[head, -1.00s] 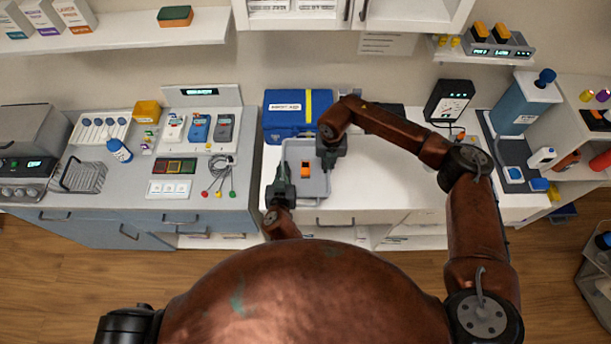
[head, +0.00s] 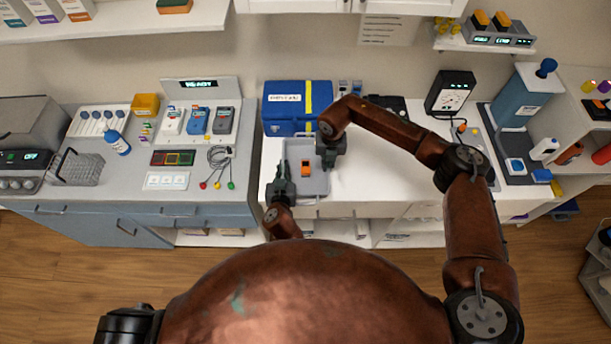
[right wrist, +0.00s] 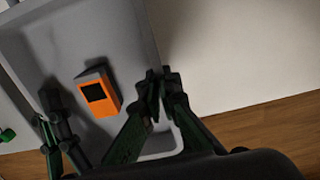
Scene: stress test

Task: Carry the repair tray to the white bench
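The repair tray (head: 318,183) is a shallow grey tray over the left end of the white bench (head: 385,160). An orange device (head: 306,168) with a dark screen lies in it; it also shows in the right wrist view (right wrist: 100,92). My left gripper (head: 281,168) is at the tray's left wall, its fingers close together on it. My right gripper (head: 328,160) is shut on the right wall, seen clearly in the right wrist view (right wrist: 162,82). I cannot tell whether the tray's underside touches the bench.
A blue case (head: 285,118) stands just behind the tray. The white bench is clear right of it, up to a black gauge box (head: 450,92) and blue container (head: 520,95). A blue-grey counter (head: 110,180) with instruments stands to the left; wooden floor lies in front.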

